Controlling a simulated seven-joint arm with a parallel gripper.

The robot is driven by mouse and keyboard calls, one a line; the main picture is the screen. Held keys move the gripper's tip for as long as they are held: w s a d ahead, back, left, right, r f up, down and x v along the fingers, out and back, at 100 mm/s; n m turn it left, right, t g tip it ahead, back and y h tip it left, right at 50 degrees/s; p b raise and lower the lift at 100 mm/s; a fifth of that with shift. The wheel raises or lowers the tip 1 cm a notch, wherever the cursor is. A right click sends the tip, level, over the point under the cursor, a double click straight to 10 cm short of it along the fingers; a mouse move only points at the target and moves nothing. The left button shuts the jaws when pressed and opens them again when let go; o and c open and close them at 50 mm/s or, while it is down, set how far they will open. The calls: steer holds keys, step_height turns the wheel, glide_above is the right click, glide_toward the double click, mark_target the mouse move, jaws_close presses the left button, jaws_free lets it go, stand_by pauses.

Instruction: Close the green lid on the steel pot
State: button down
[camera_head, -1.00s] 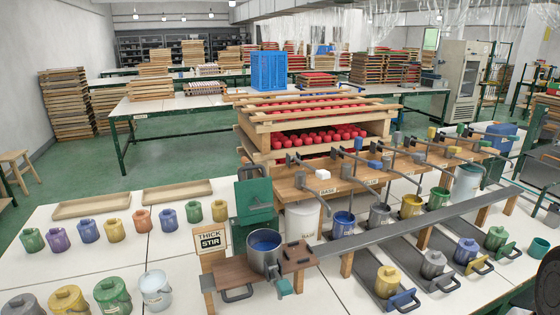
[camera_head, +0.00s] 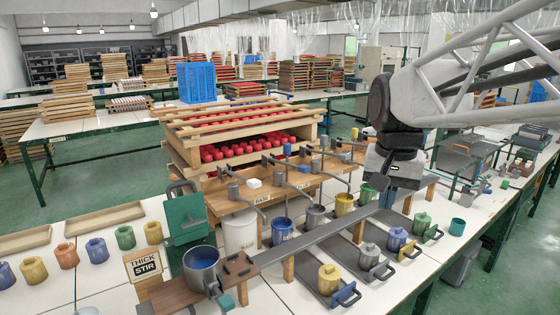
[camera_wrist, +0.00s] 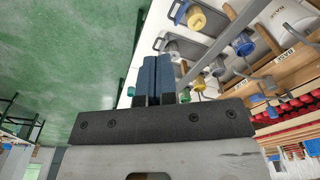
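The steel pot (camera_head: 202,271) stands upright on a brown wooden stand at the lower left of the head view, with blue paint inside. Its green lid (camera_head: 187,216) stands raised, upright behind the pot's open mouth, with a dark handle at its top. My gripper (camera_head: 372,192) is at the right of the head view, well apart from the pot and lid, above the long grey rail. In the wrist view my gripper (camera_wrist: 158,62) shows its two blue-grey fingers side by side, together, with nothing seen between them. The pot and its lid are not identifiable in the wrist view.
A "THICK STIR" sign (camera_head: 143,265) stands left of the pot. The long grey rail (camera_head: 320,235) runs right from the stand. Behind it, a wooden shelf (camera_head: 265,200) carries taps above several paint cups. Lidded pots (camera_head: 329,279) stand on grey trays in front.

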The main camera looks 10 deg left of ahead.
steer(key=w+a+r+m+g+h, duration=0.15)
steer(key=w+a+r, duration=0.25)
steer(key=w+a, duration=0.95)
steer(key=w+a+r+m+g+y, duration=0.15)
steer(key=w+a+r, duration=0.25)
steer(key=w+a, duration=0.9)
steer(key=a+f+m+h, duration=0.1)
steer(key=a+f, duration=0.2)
steer(key=a, duration=1.5)
steer(key=a+f+m+g+h, duration=0.1)
steer(key=a+f, duration=0.3)
steer(key=a, duration=1.5)
steer(key=shift+w+a+f+m+h, duration=0.25)
steer(key=shift+w+a+m+h, duration=0.1)
steer(key=shift+m+h, duration=0.45)
steer(key=shift+d+f, duration=0.1)
steer(key=s+d+f, duration=0.5)
steer(key=f, duration=0.3)
steer(key=shift+s+d+f, duration=0.2)
steer(key=shift+s+d, duration=0.2)
